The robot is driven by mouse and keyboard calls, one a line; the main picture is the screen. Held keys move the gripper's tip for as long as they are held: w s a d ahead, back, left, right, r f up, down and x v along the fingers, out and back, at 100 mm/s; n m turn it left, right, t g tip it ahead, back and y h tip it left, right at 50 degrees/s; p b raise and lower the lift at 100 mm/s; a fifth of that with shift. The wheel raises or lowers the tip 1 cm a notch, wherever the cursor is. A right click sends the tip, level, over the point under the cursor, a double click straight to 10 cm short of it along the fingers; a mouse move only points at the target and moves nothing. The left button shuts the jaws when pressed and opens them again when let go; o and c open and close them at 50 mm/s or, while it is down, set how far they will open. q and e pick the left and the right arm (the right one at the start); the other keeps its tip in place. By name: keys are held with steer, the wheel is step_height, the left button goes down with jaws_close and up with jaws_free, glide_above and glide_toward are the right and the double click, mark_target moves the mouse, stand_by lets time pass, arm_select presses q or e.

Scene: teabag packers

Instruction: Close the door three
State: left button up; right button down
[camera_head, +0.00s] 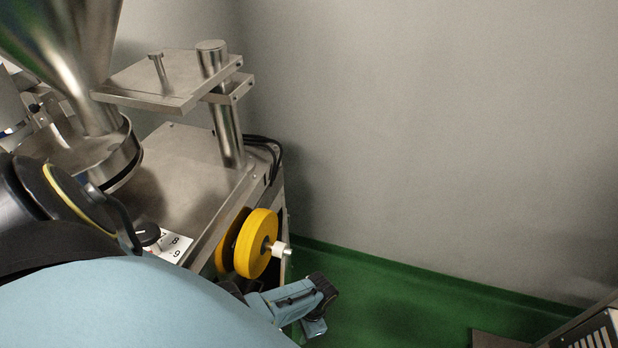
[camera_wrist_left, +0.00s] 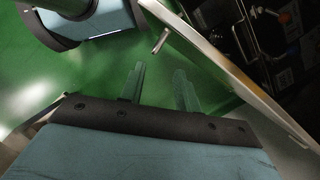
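A machine door (camera_wrist_left: 235,75) shows in the left wrist view as a pale panel seen nearly edge-on, slanting from top centre to lower right. A small metal peg handle (camera_wrist_left: 161,40) sticks out from its near face. Dark machine interior shows beyond the panel, so the door looks open. I cannot read a number on it. My left gripper (camera_wrist_left: 158,78) is open, its two fingers apart with nothing between them, just below the peg and not touching it. In the head view my left gripper (camera_head: 313,324) is low, beside the machine; its fingertips are not clear. My right gripper is not seen.
The steel machine (camera_head: 185,175) with its hopper (camera_head: 70,50) fills the left of the head view. Yellow rolls (camera_head: 257,243) project from its side above my gripper. The green floor (camera_head: 400,300) is clear towards the grey wall (camera_head: 430,130). Another metal unit (camera_head: 595,332) stands at lower right.

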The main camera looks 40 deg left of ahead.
arm_select(q)
steer(key=a+v, duration=0.1)
steer(key=v, duration=1)
steer(key=shift+d, duration=0.45)
steer(key=shift+r, duration=0.1)
